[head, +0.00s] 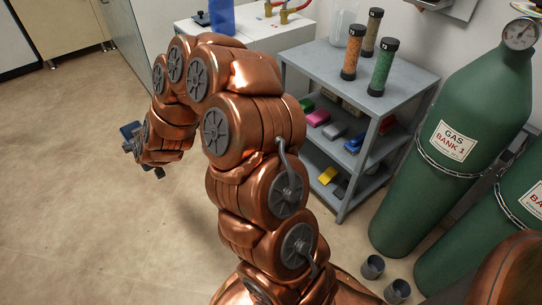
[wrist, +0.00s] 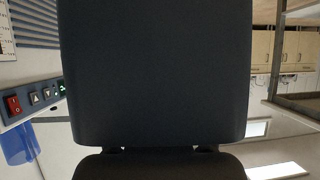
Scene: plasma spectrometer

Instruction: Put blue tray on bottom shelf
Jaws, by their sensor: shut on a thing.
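My gripper (head: 143,146) is at the end of my arm, left of the grey shelf unit and well apart from it. It is shut on a dark blue, flat-sided thing, which looks like the blue tray (head: 130,130). In the wrist view a dark slab-like face of the held tray (wrist: 155,70) fills the middle and hides the fingertips. The bottom shelf (head: 322,190) of the unit holds a yellow piece (head: 328,174) and a dark grey one. Another blue piece (head: 354,143) lies on the shelf above.
The middle shelf also holds a pink piece (head: 318,117) and a grey piece (head: 334,130). Several capped cylinders (head: 382,68) stand on the unit's top. Green gas tanks (head: 450,140) stand close on its right. The floor left of the unit is clear.

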